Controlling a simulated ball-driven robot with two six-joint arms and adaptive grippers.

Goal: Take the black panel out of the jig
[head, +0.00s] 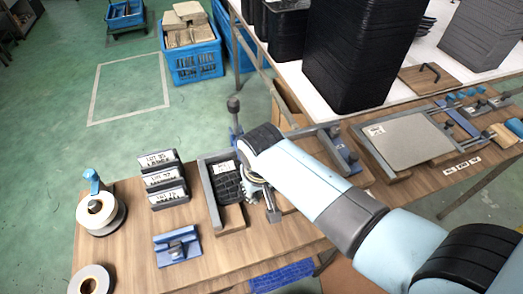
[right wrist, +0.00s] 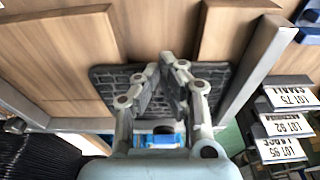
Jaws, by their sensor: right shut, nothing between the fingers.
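The black panel (head: 227,184), with a ribbed surface and a small white label, lies in the jig (head: 208,192) on the wooden table in the head view. In the right wrist view the panel (right wrist: 104,78) shows behind my fingers, between the grey rails of the jig (right wrist: 258,77). My right gripper (head: 262,195) is at the panel's right side in the head view, partly hidden by my own wrist. In the right wrist view its fingertips (right wrist: 173,60) come together over the panel with nothing between them. I cannot tell whether they touch it. My left gripper is not in view.
Labelled lot holders (head: 166,180), a blue clamp block (head: 176,246) and a tape roll (head: 100,212) stand left of the jig. A second jig with a grey panel (head: 409,141) and tall black stacks (head: 352,50) are at the right. Bare wood shows in front.

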